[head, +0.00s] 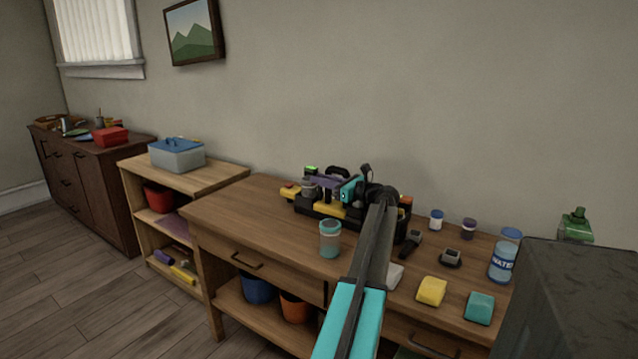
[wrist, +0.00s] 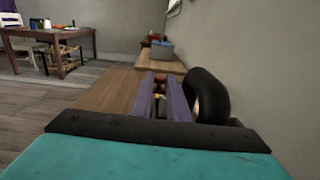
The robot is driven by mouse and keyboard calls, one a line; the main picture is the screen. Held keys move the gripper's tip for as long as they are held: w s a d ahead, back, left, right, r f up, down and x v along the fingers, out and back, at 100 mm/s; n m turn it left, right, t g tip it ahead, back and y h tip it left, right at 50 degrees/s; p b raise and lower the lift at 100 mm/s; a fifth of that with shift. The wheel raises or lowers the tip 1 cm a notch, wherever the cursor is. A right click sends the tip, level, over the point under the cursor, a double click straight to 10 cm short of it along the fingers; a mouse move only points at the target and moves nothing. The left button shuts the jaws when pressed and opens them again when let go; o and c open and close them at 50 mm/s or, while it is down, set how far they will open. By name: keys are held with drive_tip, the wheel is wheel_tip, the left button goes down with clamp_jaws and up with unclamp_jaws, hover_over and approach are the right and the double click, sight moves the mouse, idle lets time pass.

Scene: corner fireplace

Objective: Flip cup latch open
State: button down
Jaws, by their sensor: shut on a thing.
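A clear cup with a teal rim (head: 330,240) stands upright on the wooden desk, in front of a dark tool caddy (head: 318,209). I cannot make out its latch. My gripper (head: 313,180) is above the caddy, behind the cup and apart from it, with its purple fingers pointing left. In the wrist view, the fingers (wrist: 161,86) reach forward, with small reddish and yellow patches showing between and beyond them. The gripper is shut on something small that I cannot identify. The cup is not recognisable in the wrist view.
A yellow block (head: 432,291), a teal block (head: 480,308) and a water bottle (head: 502,262) stand on the right of the desk (head: 240,215). Small jars line the back. The left desktop is clear. A lower shelf with a blue-lidded box (head: 177,155) adjoins it.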

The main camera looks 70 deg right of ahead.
drive_tip(key=shift+y, duration=0.3)
drive_tip(key=c, duration=1.7)
unclamp_jaws()
drive_tip(key=shift+s+a, duration=0.1)
